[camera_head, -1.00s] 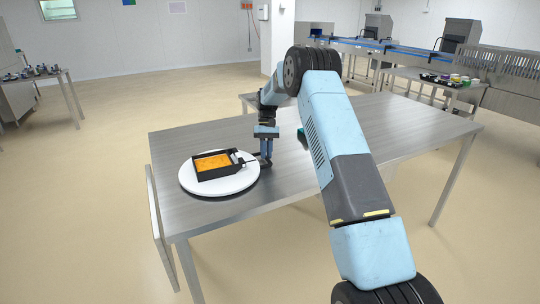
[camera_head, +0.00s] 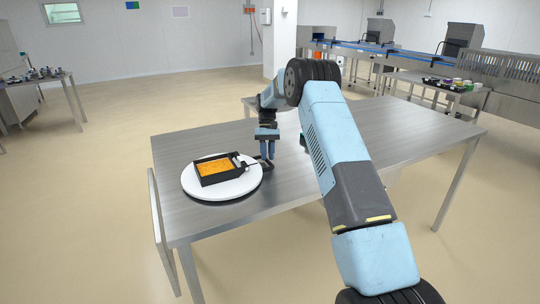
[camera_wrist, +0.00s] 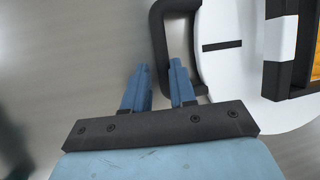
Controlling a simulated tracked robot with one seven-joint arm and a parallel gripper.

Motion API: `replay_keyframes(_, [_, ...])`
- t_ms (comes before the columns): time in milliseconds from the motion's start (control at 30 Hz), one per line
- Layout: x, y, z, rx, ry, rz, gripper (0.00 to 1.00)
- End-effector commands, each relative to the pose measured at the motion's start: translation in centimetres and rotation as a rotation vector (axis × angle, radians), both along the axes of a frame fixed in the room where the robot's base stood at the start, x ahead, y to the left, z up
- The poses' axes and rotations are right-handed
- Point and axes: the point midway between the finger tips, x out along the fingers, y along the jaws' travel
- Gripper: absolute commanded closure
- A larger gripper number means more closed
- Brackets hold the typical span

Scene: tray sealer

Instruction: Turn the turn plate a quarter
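The turn plate (camera_head: 203,191) is a round white disc near the left end of the steel table. It bears a black tray (camera_head: 224,178) with orange contents. A black loop handle (camera_wrist: 158,35) sticks out from the plate's edge, on its right in the head view. My gripper (camera_head: 267,155) points down at this handle. In the wrist view its two blue fingers (camera_wrist: 160,68) stand apart, with the handle's outer bar showing between them. The right finger overlaps the loop's opening. I cannot tell whether the tips are level with the bar or a little above it.
The steel table (camera_head: 385,135) is bare to the right of the plate, beyond my arm. A side table with small items (camera_head: 440,82) and a conveyor line (camera_head: 375,47) stand at the back right. Another table (camera_head: 65,80) stands far left.

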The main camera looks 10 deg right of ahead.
Motion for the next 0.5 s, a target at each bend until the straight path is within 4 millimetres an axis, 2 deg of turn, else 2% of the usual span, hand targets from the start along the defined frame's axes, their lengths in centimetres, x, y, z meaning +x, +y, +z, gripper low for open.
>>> replay_keyframes(33, [-0.07, 0.03, -0.07, 0.0, 0.002, 0.0, 0.7])
replay_keyframes(167, [-0.17, 0.26, -0.11, 0.0, 0.006, 0.003, 0.58])
replay_keyframes(500, [-0.01, 0.38, 0.27, 0.0, 0.009, 0.004, 0.58])
